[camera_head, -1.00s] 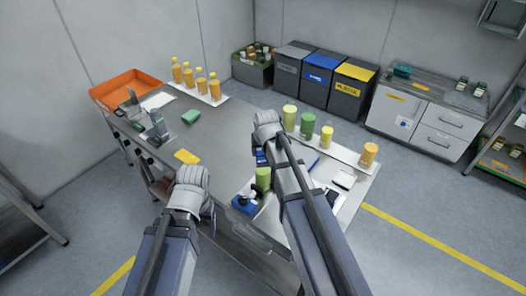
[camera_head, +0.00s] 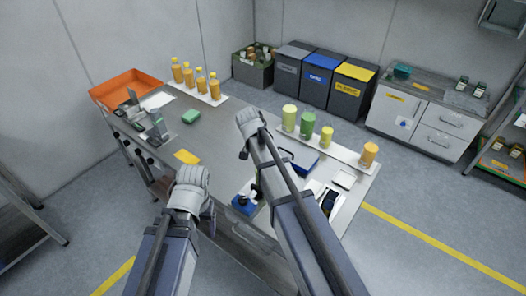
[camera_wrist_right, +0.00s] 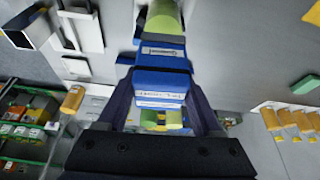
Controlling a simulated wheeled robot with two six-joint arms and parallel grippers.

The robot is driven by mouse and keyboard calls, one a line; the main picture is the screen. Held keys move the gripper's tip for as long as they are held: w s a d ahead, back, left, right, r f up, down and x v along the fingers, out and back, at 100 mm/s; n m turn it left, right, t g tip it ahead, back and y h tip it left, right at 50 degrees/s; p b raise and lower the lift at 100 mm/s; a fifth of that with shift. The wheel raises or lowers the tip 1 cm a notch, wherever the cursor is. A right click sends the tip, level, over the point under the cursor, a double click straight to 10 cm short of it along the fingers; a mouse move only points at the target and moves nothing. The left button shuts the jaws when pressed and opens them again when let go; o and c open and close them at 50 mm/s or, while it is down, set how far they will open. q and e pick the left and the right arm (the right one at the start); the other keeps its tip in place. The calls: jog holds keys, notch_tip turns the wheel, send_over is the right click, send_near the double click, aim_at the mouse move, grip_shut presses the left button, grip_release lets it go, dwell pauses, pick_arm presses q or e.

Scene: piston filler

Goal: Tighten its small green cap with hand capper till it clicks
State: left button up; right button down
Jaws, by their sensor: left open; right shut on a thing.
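My right gripper (camera_head: 250,130) is raised over the bench's near right part. In the right wrist view it is shut on the blue hand capper (camera_wrist_right: 160,82), a blocky tool with a pale label. A light green round thing (camera_wrist_right: 163,18) shows past the capper's far end; I cannot tell whether they touch. In the head view my right arm hides most of the green container above a blue holder (camera_head: 243,204). I cannot make out the small green cap. My left gripper (camera_head: 193,190) is open and empty at the bench's near edge.
Green and yellow containers (camera_head: 307,126) stand in a row on a pale strip, with an orange one (camera_head: 369,155) at its end. A blue tray (camera_head: 300,161) lies beside my right arm. Orange bottles (camera_head: 201,84) and an orange bin (camera_head: 125,88) are at the back left.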

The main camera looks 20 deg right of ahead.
jog(key=m+g, duration=0.1)
jog(key=m, duration=0.1)
jog(key=m+h, duration=0.1)
jog(key=m, duration=0.2)
jog(key=shift+w+g, duration=0.2)
jog(key=shift+g, duration=0.2)
jog(key=shift+s+m+g, duration=0.15)
jog(key=shift+m+g, duration=0.15)
jog(key=shift+m, duration=0.7)
jog(key=shift+r, duration=0.2)
jog(key=n, duration=0.1)
jog(key=n+t, duration=0.1)
jog(key=shift+s+n, duration=0.2)
jog(key=shift+n, duration=0.1)
jog(key=n+t, duration=0.1)
jog(key=n, duration=0.2)
jog(key=shift+n+y, duration=0.4)
jog(key=shift+w+n+t, duration=0.2)
jog(key=shift+n+t, duration=0.1)
jog(key=shift+n, duration=0.3)
jog(key=n+y, duration=0.1)
jog(key=n, duration=0.2)
jog(key=shift+s+t, duration=0.1)
jog(key=shift+t, duration=0.2)
jog(key=n+y, duration=0.1)
jog(key=n, duration=0.3)
jog(key=shift+t+y, duration=0.4)
